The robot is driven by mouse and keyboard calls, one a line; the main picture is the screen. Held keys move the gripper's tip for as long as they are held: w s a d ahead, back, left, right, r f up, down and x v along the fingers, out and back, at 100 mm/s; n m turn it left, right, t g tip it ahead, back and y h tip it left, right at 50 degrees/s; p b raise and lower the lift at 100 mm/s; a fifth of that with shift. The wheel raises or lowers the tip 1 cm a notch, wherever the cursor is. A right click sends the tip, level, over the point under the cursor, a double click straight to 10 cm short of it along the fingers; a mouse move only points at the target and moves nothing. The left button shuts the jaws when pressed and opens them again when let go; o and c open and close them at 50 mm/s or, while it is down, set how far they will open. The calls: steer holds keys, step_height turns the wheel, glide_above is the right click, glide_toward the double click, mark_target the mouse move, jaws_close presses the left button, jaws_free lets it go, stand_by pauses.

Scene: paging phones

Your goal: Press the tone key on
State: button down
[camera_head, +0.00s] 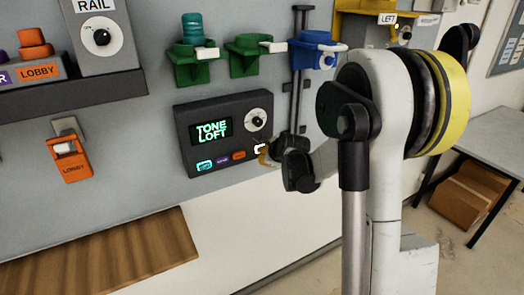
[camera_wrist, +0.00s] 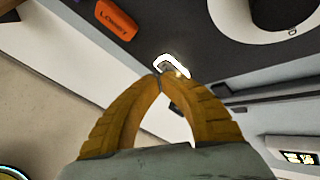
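A dark wall panel (camera_head: 191,156) has a lit screen (camera_head: 211,131) reading "TONE LOFT" and a round dial (camera_head: 255,120). Along its lower edge are a teal key (camera_head: 205,165), a purple key (camera_head: 222,160), an orange key (camera_head: 239,155) and a white-edged key (camera_head: 260,148) at the right end. The white-edged key (camera_wrist: 172,65) glows in the wrist view; its label is unreadable. My gripper (camera_wrist: 158,79) has its yellow fingertips together, with nothing visible between them, right at this key. I cannot tell whether they touch it. In the head view my gripper (camera_head: 263,157) is just below the key.
Green holders (camera_head: 195,69) and a blue holder (camera_head: 314,52) stick out above the panel. An orange lobby item (camera_head: 72,165) hangs at left. A dark shelf (camera_head: 75,92) lies upper left and a wooden surface (camera_head: 110,255) lower left. A grey table (camera_head: 492,150) stands at right.

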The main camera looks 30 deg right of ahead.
steer(key=shift+s, duration=0.35)
steer(key=s, duration=0.6)
steer(key=shift+b, duration=0.3)
steer(key=shift+a, duration=0.1)
steer(key=s+a+n+g+y+b, duration=0.1)
steer(key=s+a+n+b, duration=0.5)
steer(key=s+a+n, duration=0.55)
steer(key=s+a+f+n+g+b, duration=0.1)
steer(key=s+a+f+n+b, duration=0.1)
steer(key=s+n, duration=0.5)
steer(key=s+a+f+n+g+b, duration=0.1)
steer(key=s+a+f+n+b, duration=0.2)
steer(key=s+a+n, duration=0.3)
steer(key=shift+s+a+f+n, duration=0.35)
steer(key=shift+s+a+f, duration=0.2)
steer(key=shift+s, duration=0.1)
